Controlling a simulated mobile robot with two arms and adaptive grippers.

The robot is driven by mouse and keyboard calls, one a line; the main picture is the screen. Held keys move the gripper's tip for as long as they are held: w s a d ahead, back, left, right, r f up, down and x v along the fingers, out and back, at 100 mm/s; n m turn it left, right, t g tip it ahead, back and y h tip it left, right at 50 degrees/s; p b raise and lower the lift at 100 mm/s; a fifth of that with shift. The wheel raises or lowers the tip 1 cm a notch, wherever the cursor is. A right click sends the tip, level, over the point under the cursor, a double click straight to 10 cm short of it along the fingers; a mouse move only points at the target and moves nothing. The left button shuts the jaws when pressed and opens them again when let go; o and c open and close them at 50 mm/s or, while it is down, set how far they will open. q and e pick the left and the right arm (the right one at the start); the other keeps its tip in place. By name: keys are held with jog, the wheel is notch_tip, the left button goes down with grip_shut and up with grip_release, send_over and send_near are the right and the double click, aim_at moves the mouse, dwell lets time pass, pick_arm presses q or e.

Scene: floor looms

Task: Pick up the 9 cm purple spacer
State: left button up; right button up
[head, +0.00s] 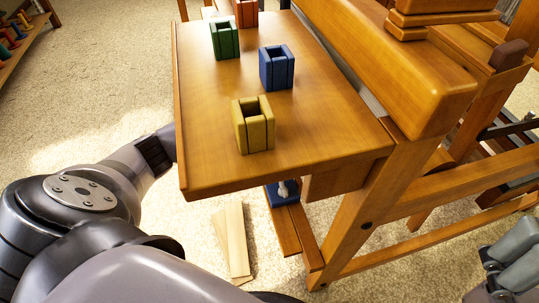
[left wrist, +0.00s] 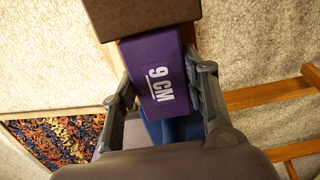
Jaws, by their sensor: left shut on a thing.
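The purple spacer (left wrist: 150,58), marked "9 CM" in white, sits between the fingers of my left gripper (left wrist: 162,82) in the left wrist view. The gripper is shut on it, with one finger along each side. The spacer's far end meets a dark brown block (left wrist: 140,14); I cannot tell whether they touch. In the head view my left arm reaches in behind the left edge of the bench top, and the gripper and spacer are hidden. Part of my right gripper (head: 515,262) shows at the lower right edge; its fingertips are not clear.
The wooden bench top (head: 205,120) carries yellow (head: 254,130), blue (head: 277,70), green (head: 224,40) and orange (head: 246,12) open holders. The loom frame (head: 420,75) stands at right. Pale wooden slats (head: 232,240) lie on the carpet below. A rack (head: 22,40) stands far left.

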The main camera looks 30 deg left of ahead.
pick_arm(q)
jog(key=shift+c, duration=1)
jog(key=shift+r, duration=0.1)
